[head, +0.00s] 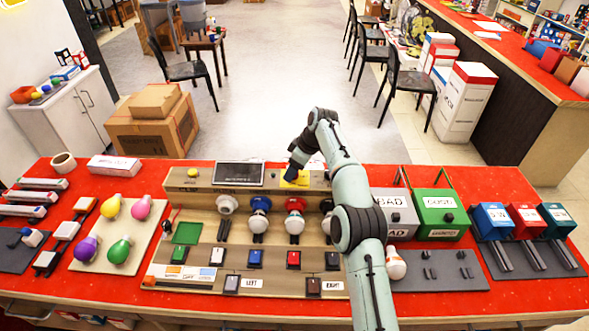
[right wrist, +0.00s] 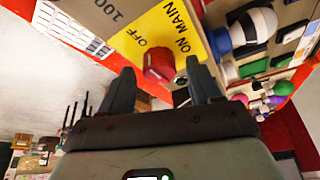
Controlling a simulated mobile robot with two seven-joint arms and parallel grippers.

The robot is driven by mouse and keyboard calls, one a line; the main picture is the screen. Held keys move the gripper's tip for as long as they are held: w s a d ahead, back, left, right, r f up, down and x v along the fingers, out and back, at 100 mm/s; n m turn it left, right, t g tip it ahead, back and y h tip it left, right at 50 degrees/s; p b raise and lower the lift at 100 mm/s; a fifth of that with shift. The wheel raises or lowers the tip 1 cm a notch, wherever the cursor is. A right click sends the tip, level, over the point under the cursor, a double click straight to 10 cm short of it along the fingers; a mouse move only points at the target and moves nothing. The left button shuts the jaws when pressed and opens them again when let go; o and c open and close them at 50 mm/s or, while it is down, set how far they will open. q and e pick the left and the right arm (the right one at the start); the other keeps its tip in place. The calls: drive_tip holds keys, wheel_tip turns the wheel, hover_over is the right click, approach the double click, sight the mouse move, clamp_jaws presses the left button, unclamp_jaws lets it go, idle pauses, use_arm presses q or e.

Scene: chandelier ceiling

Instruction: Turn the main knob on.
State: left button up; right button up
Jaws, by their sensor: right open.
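The main knob (right wrist: 160,66) is a red knob on a yellow plate (right wrist: 160,38) marked "ON", "OFF" and "MAIN" in the right wrist view. My right gripper (right wrist: 160,70) is open, with one finger on each side of the knob in that view. I cannot tell whether the fingers touch it. In the head view the yellow plate (head: 294,178) shows at the back of the console, partly covered by my right gripper (head: 297,165). The knob itself is hidden there by my gripper. My left gripper is not in view.
The wooden console (head: 205,262) holds several bulbs and switches, and a dark screen (head: 238,173) left of the yellow plate. A grey "BAD" box (head: 394,203) and a green "GOOD" box (head: 440,212) stand right of my arm. Coloured bulbs lie on a beige board (head: 140,238) at left.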

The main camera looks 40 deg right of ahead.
drive_tip(key=c, duration=1.1)
drive_tip(key=shift+o, duration=0.3)
